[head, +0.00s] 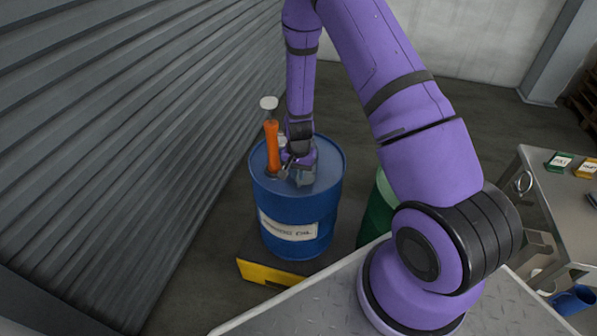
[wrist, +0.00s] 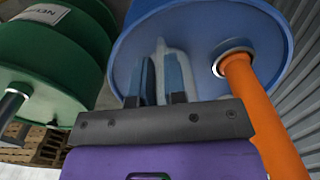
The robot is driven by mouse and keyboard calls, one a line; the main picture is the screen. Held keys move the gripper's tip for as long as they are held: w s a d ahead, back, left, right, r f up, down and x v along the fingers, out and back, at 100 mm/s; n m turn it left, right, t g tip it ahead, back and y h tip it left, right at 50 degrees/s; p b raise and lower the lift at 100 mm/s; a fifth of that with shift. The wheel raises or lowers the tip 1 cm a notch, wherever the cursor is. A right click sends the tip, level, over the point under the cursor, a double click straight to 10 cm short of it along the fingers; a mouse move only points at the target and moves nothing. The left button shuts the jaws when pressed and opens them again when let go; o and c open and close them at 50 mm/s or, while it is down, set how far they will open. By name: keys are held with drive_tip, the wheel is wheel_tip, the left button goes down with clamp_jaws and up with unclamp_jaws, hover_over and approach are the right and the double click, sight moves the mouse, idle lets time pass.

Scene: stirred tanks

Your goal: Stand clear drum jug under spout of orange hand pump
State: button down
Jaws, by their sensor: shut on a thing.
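The orange hand pump (head: 272,146) stands upright on top of the blue drum (head: 300,213), toward its left side. Its pale handle (head: 268,103) is at the top. My gripper (head: 298,172) is just right of the pump, low over the drum lid. In the wrist view its two fingers (wrist: 160,82) are shut on a pale, see-through thing, which looks like the clear drum jug (wrist: 160,56). The orange pump body (wrist: 258,110) is right of the fingers there. My gripper hides much of the jug, and I cannot tell if it touches the lid. The spout is not clear.
A corrugated wall (head: 130,130) runs close on the left. A metal bench (head: 560,195) with small boxes is at the far right.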

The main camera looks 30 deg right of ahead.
drive_tip(key=shift+f, duration=0.2)
drive_tip(key=c, duration=1.1)
unclamp_jaws()
wheel_tip(320, 180, up, 11)
drive_tip(key=shift+f, duration=0.1)
drive_tip(key=s+a+r+n+t, duration=0.15)
drive_tip(key=s+r, duration=0.25)
drive_tip(key=r, duration=0.9)
drive_tip(key=s+a+r+n+t, duration=0.1)
drive_tip(key=s+r+n, duration=0.2)
drive_tip(key=r, duration=1)
drive_tip(key=s+r+n+t, duration=0.1)
drive_tip(key=s+r+n, duration=0.1)
drive_tip(key=s+r, duration=0.4)
drive_tip(key=s+a+r+n+t, duration=0.1)
drive_tip(key=s+r, duration=0.5)
drive_tip(key=s, duration=0.8)
drive_tip(key=shift+r+n+t, duration=0.25)
drive_tip(key=shift+n+t, duration=0.2)
drive_tip(key=shift+n, duration=0.3)
